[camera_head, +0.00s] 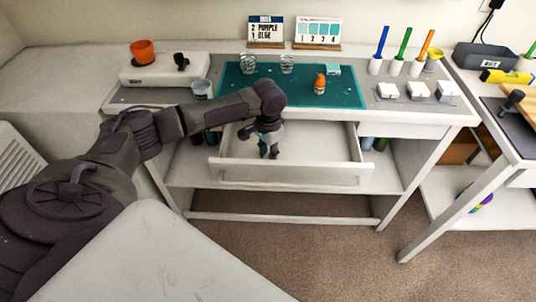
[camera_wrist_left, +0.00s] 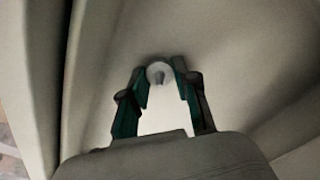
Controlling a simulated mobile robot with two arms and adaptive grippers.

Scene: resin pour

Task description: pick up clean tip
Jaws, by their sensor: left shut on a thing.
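My left gripper (camera_head: 269,150) reaches down into the open drawer (camera_head: 325,172) of the workbench. In the left wrist view my left gripper (camera_wrist_left: 160,80) has its two green-padded fingers closed on a small white, round piece with a grey pointed centre, the clean tip (camera_wrist_left: 158,72). The tip sits between the fingertips, over the pale drawer floor. In the head view the tip is too small or too hidden by the gripper to make out. My right gripper is in no view.
The drawer's front and side walls surround the gripper. On the bench above lie a teal mat (camera_head: 240,84) with cups and an orange-capped bottle (camera_head: 320,84). The drawer's right part looks empty.

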